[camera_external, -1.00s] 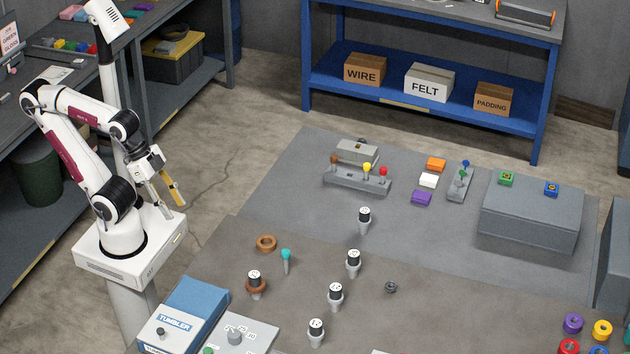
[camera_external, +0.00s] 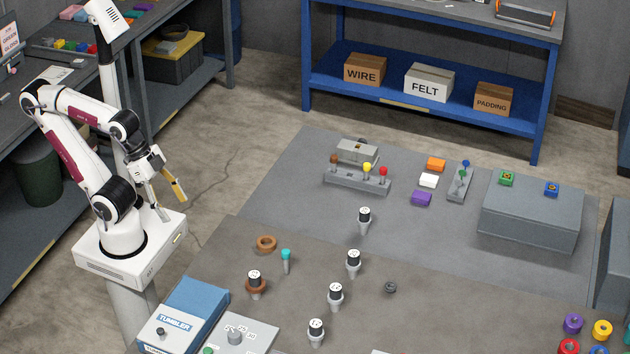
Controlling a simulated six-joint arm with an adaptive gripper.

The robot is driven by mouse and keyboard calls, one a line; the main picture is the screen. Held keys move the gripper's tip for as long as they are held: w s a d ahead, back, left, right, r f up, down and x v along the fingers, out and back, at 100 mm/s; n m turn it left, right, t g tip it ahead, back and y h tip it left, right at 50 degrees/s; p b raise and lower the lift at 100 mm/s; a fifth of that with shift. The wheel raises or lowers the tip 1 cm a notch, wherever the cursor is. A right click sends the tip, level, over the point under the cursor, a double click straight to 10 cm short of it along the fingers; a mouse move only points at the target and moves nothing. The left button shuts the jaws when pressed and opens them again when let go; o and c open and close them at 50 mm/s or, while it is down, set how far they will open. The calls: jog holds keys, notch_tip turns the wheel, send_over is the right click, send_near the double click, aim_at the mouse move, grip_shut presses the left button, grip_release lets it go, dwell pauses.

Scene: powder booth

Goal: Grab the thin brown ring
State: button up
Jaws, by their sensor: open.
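A brown ring (camera_external: 266,243) lies flat on the dark table mat, left of a teal-topped peg. A second brown ring (camera_external: 256,288) sits low around a black-topped white post. I cannot tell for sure which of the two is thinner. My gripper (camera_external: 175,209) is open and empty, held beside my base at the left. It is to the left of both rings and well apart from them.
The teal-topped peg (camera_external: 286,260) stands close to the loose ring. Several black-topped posts (camera_external: 353,262) stand to the right. A small dark grey ring (camera_external: 390,287) lies beyond them. A blue tumbler box (camera_external: 184,312) is at the front left.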

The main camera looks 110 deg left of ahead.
jog(key=shift+w+a, duration=0.1)
jog(key=w+a+r+m+t+y, duration=0.25)
jog(key=w+a+t+y, duration=0.2)
jog(key=w+a, duration=1.85)
jog(key=f+m+h, duration=0.1)
jog(key=f+h, duration=0.2)
jog(key=f, duration=0.2)
jog(key=s+f+m+h, duration=0.1)
jog(key=f+m+h, duration=0.1)
jog(key=f, duration=0.3)
jog(key=f+m+h, duration=0.2)
jog(key=f+h, duration=0.2)
jog(key=f, duration=0.1)
jog(key=shift+s+a+f+t+h, duration=0.1)
jog(key=shift+s+a+t+h, duration=0.15)
jog(key=shift+s+t, duration=0.1)
jog(key=s+h, duration=0.1)
jog(key=s+d+f+h, duration=0.1)
jog(key=s, duration=0.1)
jog(key=s+d+f+h, duration=0.1)
jog(key=s, duration=0.1)
jog(key=shift+f+m, duration=0.2)
jog(key=shift+m, duration=0.15)
jog(key=shift+s+d+h, duration=0.15)
jog(key=shift+s+h, duration=0.35)
